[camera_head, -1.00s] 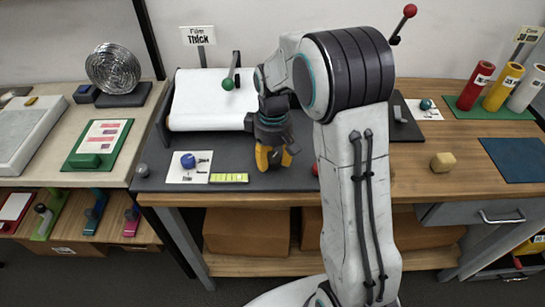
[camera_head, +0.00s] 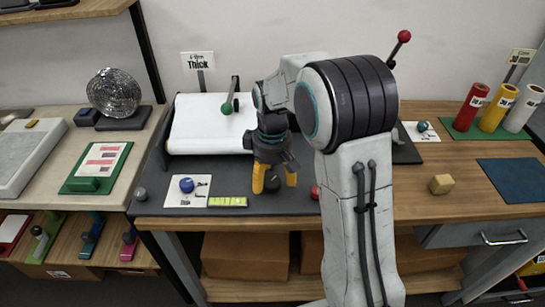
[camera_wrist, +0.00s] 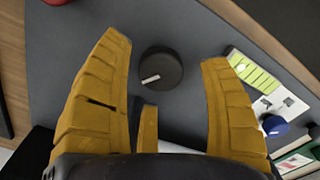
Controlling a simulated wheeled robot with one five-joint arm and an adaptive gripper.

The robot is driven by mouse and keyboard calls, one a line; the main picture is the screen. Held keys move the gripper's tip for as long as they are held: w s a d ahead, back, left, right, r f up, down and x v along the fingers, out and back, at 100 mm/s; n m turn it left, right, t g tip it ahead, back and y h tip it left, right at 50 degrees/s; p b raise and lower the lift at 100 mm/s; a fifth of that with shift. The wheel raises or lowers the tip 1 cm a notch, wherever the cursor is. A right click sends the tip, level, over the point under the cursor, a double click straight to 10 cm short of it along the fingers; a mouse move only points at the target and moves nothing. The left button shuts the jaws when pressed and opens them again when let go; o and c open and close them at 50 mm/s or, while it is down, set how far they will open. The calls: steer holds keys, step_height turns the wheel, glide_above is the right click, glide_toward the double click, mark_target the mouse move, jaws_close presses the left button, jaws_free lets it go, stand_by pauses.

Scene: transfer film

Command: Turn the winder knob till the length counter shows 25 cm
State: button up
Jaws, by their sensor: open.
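A round dark winder knob (camera_wrist: 161,69) with a white pointer mark sits on the grey board in the wrist view. In the head view the knob (camera_head: 272,184) shows between my fingers. My gripper (camera_head: 275,180) is open, with its yellow fingers pointing down. In the wrist view the fingers of my gripper (camera_wrist: 165,53) stand apart on either side of the knob; I cannot tell how high above the board they are. The yellow-green length counter (camera_head: 228,202) lies left of the knob, and in the wrist view the counter (camera_wrist: 255,76) is at the right. Its reading is too small to tell.
A blue knob (camera_head: 187,185) sits on a white card left of the counter. A red knob (camera_head: 315,192) is close on the right. The white film roll (camera_head: 205,125) and a green-tipped lever (camera_head: 227,108) stand behind. A wooden block (camera_head: 441,184) lies on the right table.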

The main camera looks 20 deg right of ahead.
step_height(320, 180, up, 10)
stand_by(0.5)
steer(key=shift+f, duration=0.1)
stand_by(0.4)
steer(key=m, duration=0.4)
glide_above(273, 184)
step_height(273, 184, down, 4)
steer(key=shift+f, duration=0.15)
steer(key=shift+m, duration=0.3)
steer(key=s, duration=0.1)
steer(key=s+f, duration=0.1)
steer(key=s, duration=0.2)
steer(key=shift+s+f, duration=0.2)
steer(key=shift+f, duration=0.1)
steer(key=s+r+t, duration=0.1)
steer(key=s+r, duration=0.1)
steer(key=s, duration=0.6)
steer(key=s+r+t, duration=0.2)
steer(key=s+r, duration=0.1)
steer(key=s, duration=0.5)
steer(key=shift+s+m+t, duration=0.25)
steer(key=shift+m+t, duration=0.05)
